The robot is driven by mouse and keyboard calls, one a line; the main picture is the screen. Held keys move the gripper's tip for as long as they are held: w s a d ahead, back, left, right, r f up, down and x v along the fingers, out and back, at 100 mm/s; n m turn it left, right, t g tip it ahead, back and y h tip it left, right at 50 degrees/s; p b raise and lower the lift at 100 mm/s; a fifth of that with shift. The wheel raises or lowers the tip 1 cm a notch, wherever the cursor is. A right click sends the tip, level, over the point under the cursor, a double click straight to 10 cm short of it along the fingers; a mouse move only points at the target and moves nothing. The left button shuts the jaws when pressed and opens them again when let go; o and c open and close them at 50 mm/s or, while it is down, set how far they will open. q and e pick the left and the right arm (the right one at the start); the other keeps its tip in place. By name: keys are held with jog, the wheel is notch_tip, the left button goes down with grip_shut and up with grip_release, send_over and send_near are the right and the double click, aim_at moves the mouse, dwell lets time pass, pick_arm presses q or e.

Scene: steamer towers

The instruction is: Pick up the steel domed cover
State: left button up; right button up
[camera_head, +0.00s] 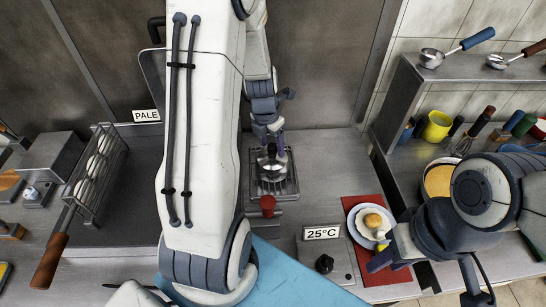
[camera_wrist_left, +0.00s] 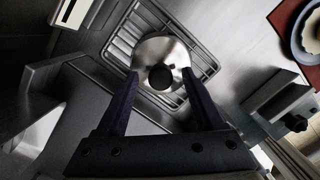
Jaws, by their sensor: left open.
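The steel domed cover (camera_head: 272,175) sits on a wire grate (camera_head: 291,184) set in the counter, in the middle of the head view. In the left wrist view the shiny dome (camera_wrist_left: 165,50) shows with its black knob (camera_wrist_left: 160,77). My left gripper (camera_head: 271,150) reaches down just over the cover. In the left wrist view its two dark fingers (camera_wrist_left: 160,80) are open, one on each side of the knob, with gaps beside it. Whether the fingertips are level with the knob I cannot tell. My right gripper (camera_head: 379,261) is low at the right, near the red mat; its jaw state is unclear.
A red mat (camera_head: 401,276) holds a plate (camera_head: 355,229) with food. A control box with a black knob (camera_head: 324,263) and a 25°C sign (camera_head: 322,233) stands in front. A wire basket (camera_head: 97,170) is at the left. A shelf with ladles (camera_head: 431,58) is at the right.

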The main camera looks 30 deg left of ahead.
pick_arm(q)
jog(key=shift+w+f, duration=0.2)
jog(key=shift+f, duration=0.75)
jog(key=shift+c, duration=0.3)
grip_shut()
jog(key=shift+d, duration=0.1)
jog(key=shift+r, duration=0.1)
